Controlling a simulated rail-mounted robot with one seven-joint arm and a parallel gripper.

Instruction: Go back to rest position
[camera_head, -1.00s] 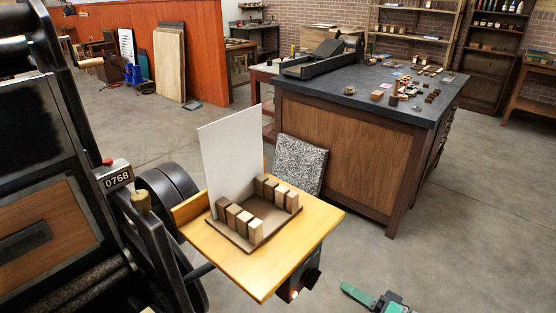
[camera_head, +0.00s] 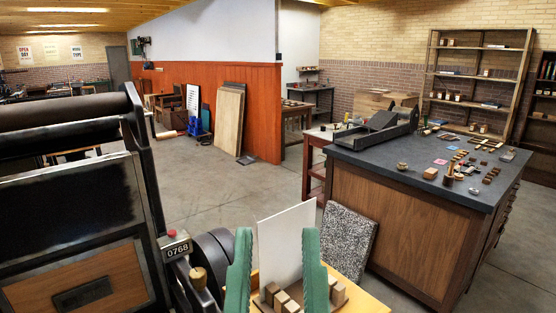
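My gripper (camera_head: 276,275) shows at the bottom middle as two green, ridged fingers standing upright. The fingers are wide apart with nothing held between them, and its base is cut off by the frame's lower edge. Behind the fingers, a white upright sheet (camera_head: 287,243) stands on the wooden shelf (camera_head: 362,302) of the press. Several dark and light wooden blocks (camera_head: 283,299) show low between and beside the fingers, partly hidden by them.
The black hand press (camera_head: 75,210) with its 0768 counter (camera_head: 177,250) fills the left. A speckled slab (camera_head: 347,240) leans by a wooden cabinet (camera_head: 400,235) with a dark top, holding small tools. Open concrete floor (camera_head: 230,190) lies behind the press.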

